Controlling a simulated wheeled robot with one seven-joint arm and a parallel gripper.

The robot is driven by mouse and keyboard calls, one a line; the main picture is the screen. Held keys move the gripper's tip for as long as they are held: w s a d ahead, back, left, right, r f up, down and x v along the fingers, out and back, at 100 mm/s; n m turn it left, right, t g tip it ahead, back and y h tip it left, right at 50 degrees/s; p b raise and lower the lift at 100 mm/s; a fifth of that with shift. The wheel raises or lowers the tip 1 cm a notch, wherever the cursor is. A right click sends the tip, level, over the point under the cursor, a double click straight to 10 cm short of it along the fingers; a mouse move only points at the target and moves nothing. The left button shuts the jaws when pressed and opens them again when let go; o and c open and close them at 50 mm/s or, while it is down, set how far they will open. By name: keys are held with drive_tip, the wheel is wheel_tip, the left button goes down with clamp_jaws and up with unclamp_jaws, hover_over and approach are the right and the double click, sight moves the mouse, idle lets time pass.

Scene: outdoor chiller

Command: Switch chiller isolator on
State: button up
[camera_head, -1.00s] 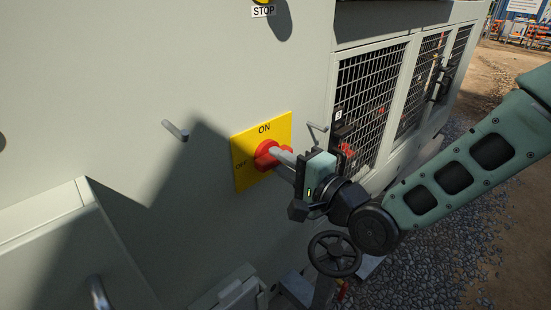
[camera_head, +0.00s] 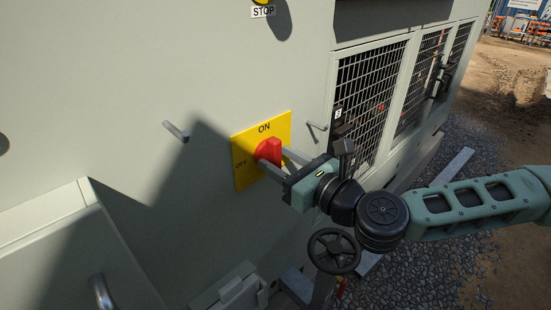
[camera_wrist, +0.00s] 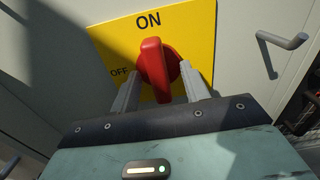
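The chiller isolator is a red rotary handle (camera_head: 269,151) on a yellow plate (camera_head: 245,173) marked ON and OFF. In the wrist view the red handle (camera_wrist: 154,66) stands nearly upright, its upper end toward the ON mark. OFF is to its left. My gripper (camera_head: 275,158) is in front of the plate, with one grey finger on each side of the handle. In the wrist view my gripper (camera_wrist: 160,74) is open, with a gap showing between each finger and the handle. The lower end of the handle reaches down between the fingers.
A short metal peg (camera_head: 176,131) sticks out left of the plate, and a bent handle (camera_head: 317,126) is to its right. A black handwheel (camera_head: 334,251) is below my gripper. A grey box (camera_head: 50,245) juts out at lower left. Mesh panels (camera_head: 368,90) are at right.

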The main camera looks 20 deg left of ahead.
drive_tip(key=o, duration=0.5)
drive_tip(key=shift+v, duration=3.5)
drive_tip(key=shift+p+v, duration=6.8)
drive_tip(key=shift+v, duration=1.9)
